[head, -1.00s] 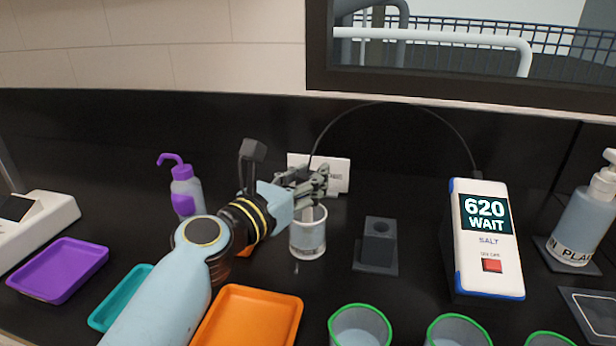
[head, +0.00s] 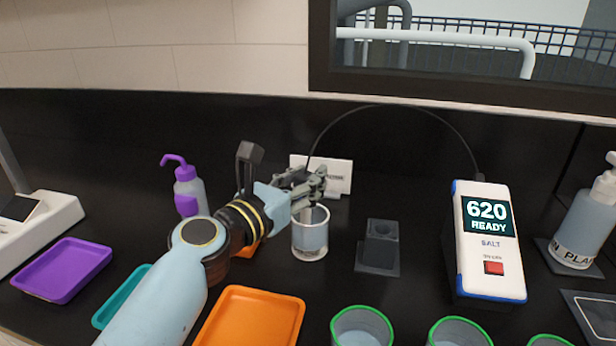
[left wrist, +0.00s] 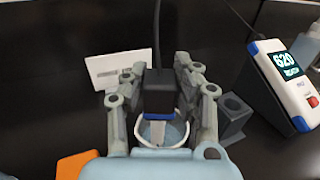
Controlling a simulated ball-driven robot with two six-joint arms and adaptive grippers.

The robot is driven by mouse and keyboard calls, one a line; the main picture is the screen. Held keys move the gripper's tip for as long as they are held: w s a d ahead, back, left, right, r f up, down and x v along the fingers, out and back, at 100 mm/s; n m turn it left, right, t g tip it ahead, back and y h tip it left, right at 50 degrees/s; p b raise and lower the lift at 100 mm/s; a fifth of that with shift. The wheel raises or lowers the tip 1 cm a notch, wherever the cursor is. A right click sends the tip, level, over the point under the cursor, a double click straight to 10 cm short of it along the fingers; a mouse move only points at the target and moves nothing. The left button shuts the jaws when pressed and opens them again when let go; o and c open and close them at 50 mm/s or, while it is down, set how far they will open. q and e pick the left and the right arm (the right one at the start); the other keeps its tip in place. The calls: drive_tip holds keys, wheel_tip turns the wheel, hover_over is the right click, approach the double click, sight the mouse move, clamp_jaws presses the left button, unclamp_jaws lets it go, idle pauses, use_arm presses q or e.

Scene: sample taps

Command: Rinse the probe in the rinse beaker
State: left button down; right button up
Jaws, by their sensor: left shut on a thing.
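My left gripper (head: 306,190) is shut on the probe, above the rinse beaker (head: 311,238). In the left wrist view the probe (left wrist: 158,92) is a dark block with a blue band and a pale lower part, between the two fingers of the gripper (left wrist: 160,100). Its pale end points down into the mouth of the beaker (left wrist: 176,133); how deep it sits I cannot tell. The beaker is clear, with bluish liquid. A cable runs from the probe to the white meter (head: 487,267), which reads 620 READY, SALT. My right gripper is not in view.
An empty dark holder (head: 379,252) stands right of the beaker. Green-rimmed cups (head: 362,312) line the front edge. Orange (head: 290,300), teal and purple (head: 62,270) trays lie left. A wash bottle (head: 188,190) and a white card (head: 338,176) stand behind.

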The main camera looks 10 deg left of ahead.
use_arm(q)
drive_tip(key=shift+s+d, duration=0.35)
drive_tip(key=shift+s, duration=0.05)
drive_tip(key=shift+w, duration=0.45)
idle(0.5)
drive_tip(key=shift+r, duration=0.1)
wheel_tip(320, 180, up, 9)
drive_tip(key=p, duration=1)
drive_tip(key=shift+r, duration=0.1)
